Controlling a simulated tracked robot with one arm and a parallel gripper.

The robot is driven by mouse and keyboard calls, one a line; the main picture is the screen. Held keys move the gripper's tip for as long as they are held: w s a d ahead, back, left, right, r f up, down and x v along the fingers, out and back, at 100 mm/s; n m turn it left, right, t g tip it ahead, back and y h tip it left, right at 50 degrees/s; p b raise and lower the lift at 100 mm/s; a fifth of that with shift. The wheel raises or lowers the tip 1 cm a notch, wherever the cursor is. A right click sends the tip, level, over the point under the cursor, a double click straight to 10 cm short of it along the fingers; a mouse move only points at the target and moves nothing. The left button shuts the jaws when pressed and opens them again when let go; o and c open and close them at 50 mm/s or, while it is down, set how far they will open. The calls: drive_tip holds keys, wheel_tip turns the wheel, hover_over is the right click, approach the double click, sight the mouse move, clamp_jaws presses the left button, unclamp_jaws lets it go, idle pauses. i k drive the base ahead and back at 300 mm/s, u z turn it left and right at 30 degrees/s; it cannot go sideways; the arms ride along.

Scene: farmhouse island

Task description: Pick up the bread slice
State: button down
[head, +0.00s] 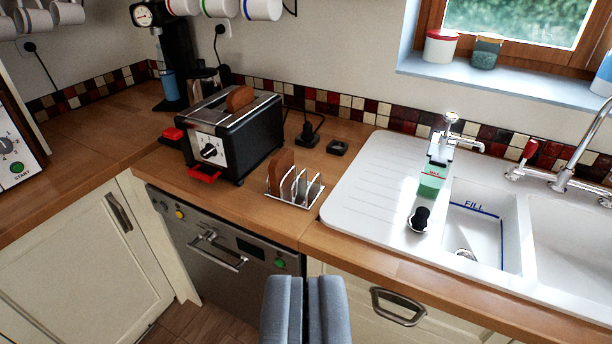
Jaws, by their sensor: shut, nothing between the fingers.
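A brown bread slice (240,98) sticks up out of a slot in the black and silver toaster (258,138) on the wooden counter. A second brown bread slice (280,172) stands upright in the metal toast rack (297,192) just right of the toaster. My gripper (305,280) is at the bottom middle of the head view, its two grey fingers shut and empty. It appears in front of the counter's edge, apart from the toaster, the rack and both slices.
A white sink (375,190) with a green-filled dispenser (433,180) lies right of the rack. A black coffee machine (165,60) stands behind left of the toaster. Mugs (222,8) hang above. A dishwasher (225,250) is below the counter. A plug socket (307,136) sits behind the rack.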

sight(237, 98)
drive_tip(key=i, duration=0.85)
drive_tip(key=u, duration=0.05)
